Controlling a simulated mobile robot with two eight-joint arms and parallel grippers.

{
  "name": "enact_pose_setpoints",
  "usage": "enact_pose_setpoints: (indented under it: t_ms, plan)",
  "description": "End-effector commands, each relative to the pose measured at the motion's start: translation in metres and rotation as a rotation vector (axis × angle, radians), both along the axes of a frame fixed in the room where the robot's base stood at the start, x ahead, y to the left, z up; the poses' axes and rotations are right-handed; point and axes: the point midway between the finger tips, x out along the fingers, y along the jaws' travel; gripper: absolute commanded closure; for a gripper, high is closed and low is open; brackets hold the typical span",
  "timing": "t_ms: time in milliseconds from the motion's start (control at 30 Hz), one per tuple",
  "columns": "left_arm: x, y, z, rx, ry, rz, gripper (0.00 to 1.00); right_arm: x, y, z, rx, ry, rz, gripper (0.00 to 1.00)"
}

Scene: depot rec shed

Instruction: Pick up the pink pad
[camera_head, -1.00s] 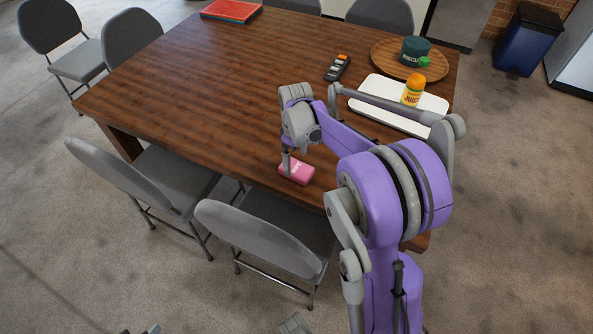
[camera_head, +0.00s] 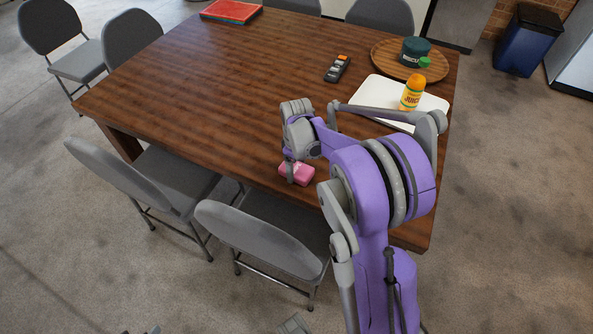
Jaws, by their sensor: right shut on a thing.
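The pink pad (camera_head: 303,174) is a small pink block at the near edge of the brown wooden table (camera_head: 210,90). My right gripper (camera_head: 291,175) points down over it, one finger showing in front of the pad's near left side. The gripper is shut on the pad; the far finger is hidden. I cannot tell whether the pad is clear of the tabletop.
A white tray (camera_head: 430,104) with an orange-capped juice bottle (camera_head: 411,93) stands at the right. Behind it, a round wooden board (camera_head: 384,55) holds a dark green tin (camera_head: 414,50). A remote (camera_head: 337,68) lies left of the board. Grey chairs (camera_head: 262,238) stand along the near side.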

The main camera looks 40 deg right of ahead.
Motion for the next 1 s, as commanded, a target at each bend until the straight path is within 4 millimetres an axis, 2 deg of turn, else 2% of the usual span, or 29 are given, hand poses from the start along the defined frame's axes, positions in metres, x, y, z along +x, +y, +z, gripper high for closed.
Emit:
enact_pose_setpoints:
  t_ms: [233,333,700,833,1000]
  plan:
    - [0.000,0.000,0.000,0.000,0.000,0.000,0.50,0.000,0.000,0.001,0.000,0.000,0.000,0.78]
    - [0.000,0.000,0.001,0.000,0.000,0.000,0.50,0.000,0.000,0.009,0.000,0.000,0.000,0.78]
    - [0.001,0.000,0.007,0.000,-0.003,0.000,0.50,0.000,0.000,0.079,0.000,0.000,-0.001,0.78]
    - [0.001,0.000,0.009,0.000,-0.003,0.000,0.50,0.000,0.000,0.094,0.000,0.000,0.000,0.78]
    - [0.001,0.000,0.009,0.000,-0.003,0.000,0.50,0.000,0.000,0.101,0.000,0.000,0.000,0.78]
